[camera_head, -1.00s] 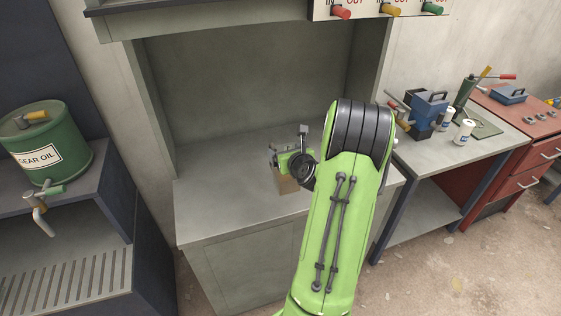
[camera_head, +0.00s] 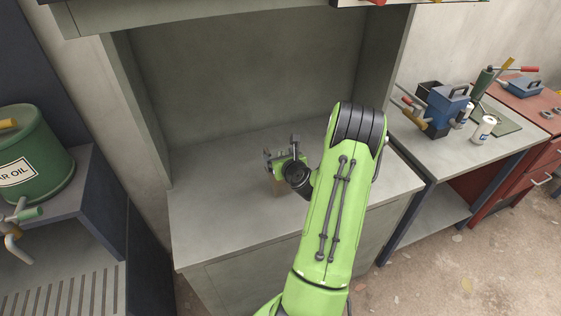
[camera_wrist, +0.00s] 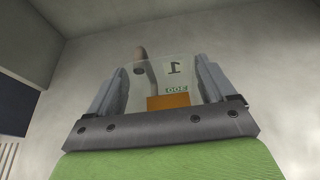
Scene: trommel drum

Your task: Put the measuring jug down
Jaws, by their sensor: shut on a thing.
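The measuring jug (camera_wrist: 172,76) is see-through, with dark marks on its wall and an orange patch low down in the wrist view. My gripper (camera_wrist: 160,88) is shut on it, one finger on each side. In the head view my gripper (camera_head: 287,163) is over the grey worktop (camera_head: 225,222) of the alcove, and a brownish part of the jug (camera_head: 279,187) shows below it. My arm hides part of the jug there. I cannot tell whether its base touches the worktop.
The worktop is bare to the left of my gripper. Walls close the alcove at the back and sides. A green gear oil drum (camera_head: 38,150) stands at left.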

